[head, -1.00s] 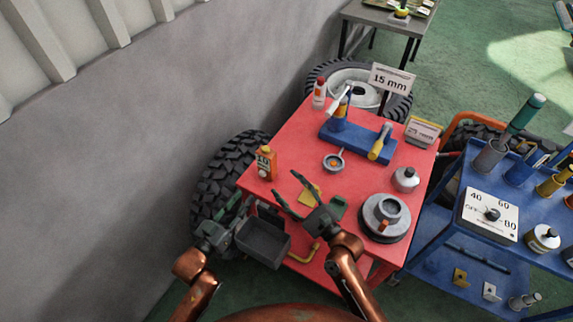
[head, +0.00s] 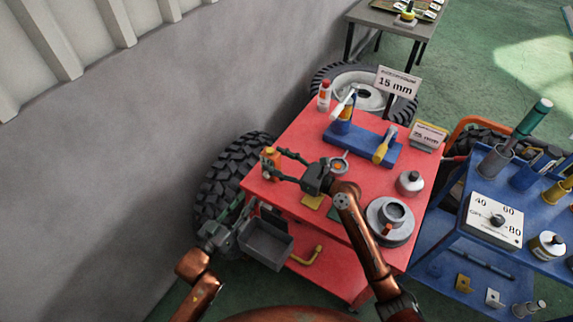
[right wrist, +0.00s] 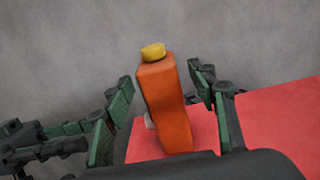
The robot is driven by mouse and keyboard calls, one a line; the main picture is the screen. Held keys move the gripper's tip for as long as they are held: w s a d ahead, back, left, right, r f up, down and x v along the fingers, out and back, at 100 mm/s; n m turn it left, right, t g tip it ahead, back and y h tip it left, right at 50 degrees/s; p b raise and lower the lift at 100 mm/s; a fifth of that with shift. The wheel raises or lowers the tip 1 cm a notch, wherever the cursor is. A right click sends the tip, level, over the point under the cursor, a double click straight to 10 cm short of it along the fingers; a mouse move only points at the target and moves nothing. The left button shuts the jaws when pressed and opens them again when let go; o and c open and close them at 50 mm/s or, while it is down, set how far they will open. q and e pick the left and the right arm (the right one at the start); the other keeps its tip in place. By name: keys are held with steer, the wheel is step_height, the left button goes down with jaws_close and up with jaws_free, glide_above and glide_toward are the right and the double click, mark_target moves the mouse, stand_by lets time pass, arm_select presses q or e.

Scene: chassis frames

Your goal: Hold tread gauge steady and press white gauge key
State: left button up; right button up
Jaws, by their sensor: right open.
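The tread gauge, an orange upright block with a yellow cap (head: 270,168), stands at the left edge of the red cart top. In the right wrist view the gauge (right wrist: 167,105) is between the open fingers of my right gripper (right wrist: 160,115), with gaps on both sides. A small whitish part, perhaps the white key (right wrist: 149,121), shows at its left side. In the head view my right gripper (head: 270,163) reaches left across the cart to the gauge. My left gripper (head: 243,212) seems open and empty, beside the cart's left edge, near the grey bin.
The grey bin (head: 265,244) hangs on the cart's near side. On the red top (head: 318,225) are a blue stand (head: 370,146), a small ring-shaped piece (head: 339,165), a silver pot (head: 410,183) and a grey disc part (head: 373,228). A blue cart (head: 455,255) stands right.

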steer(key=shift+x, duration=1.3)
steer(key=shift+c, duration=0.3)
jaws_close()
arm_select(q)
steer(key=shift+c, duration=0.4)
jaws_close()
stand_by(1.2)
